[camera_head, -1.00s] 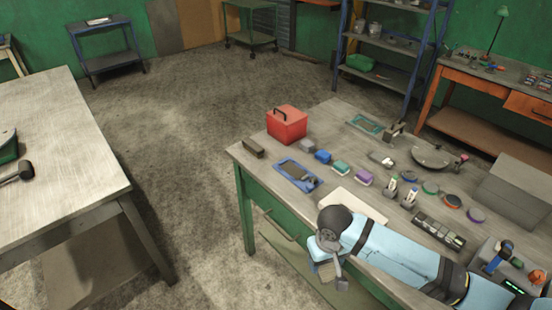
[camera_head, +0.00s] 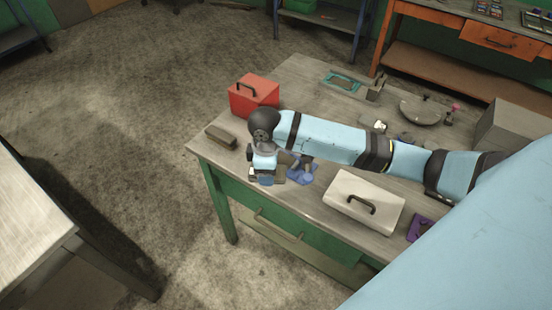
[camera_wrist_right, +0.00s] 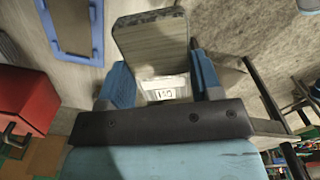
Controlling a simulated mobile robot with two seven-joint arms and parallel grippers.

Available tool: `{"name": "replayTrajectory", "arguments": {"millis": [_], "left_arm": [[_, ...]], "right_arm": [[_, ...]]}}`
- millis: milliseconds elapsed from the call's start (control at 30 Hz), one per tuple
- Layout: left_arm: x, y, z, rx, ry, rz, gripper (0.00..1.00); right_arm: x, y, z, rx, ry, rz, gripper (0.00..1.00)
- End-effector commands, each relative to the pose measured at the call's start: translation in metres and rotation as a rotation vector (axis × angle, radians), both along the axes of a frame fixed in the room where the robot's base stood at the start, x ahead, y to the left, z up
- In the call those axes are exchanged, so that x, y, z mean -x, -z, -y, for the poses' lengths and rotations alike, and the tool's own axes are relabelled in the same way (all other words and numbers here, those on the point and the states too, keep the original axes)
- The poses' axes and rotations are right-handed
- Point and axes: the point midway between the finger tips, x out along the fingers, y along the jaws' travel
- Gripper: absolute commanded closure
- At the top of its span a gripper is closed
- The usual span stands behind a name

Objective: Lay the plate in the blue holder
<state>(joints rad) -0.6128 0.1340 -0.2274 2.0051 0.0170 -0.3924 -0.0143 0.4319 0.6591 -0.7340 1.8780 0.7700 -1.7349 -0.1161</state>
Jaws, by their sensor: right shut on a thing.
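The plate (camera_wrist_right: 150,42) is a flat grey slab with a dark edge, and a label shows near the jaws in the right wrist view. My right gripper (camera_wrist_right: 165,85) is shut on it, one blue finger on each side. The blue holder (camera_wrist_right: 70,28) is a rectangular blue frame lying on the bench, apart from the plate. In the head view, the blue holder (camera_head: 303,180) is partly covered by my right arm. My right gripper (camera_head: 268,176) is just left of it, over the bench's front edge. My left gripper is not in view.
A red box (camera_head: 254,95) stands behind the holder and a dark block (camera_head: 221,137) lies at the bench's left corner. A beige case with a handle (camera_head: 365,202) lies to the right. A teal frame (camera_head: 344,81) is farther back.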

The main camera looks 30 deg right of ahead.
Motion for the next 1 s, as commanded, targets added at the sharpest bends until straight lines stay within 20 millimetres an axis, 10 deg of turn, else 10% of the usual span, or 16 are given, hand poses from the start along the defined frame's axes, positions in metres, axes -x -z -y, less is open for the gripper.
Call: {"name": "replayTrajectory", "arguments": {"millis": [1000], "left_arm": [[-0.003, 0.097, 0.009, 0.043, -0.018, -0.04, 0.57]], "right_arm": [[-0.095, -0.096, 0.092, 0.0, -2.385, -0.02, 0.87]]}}
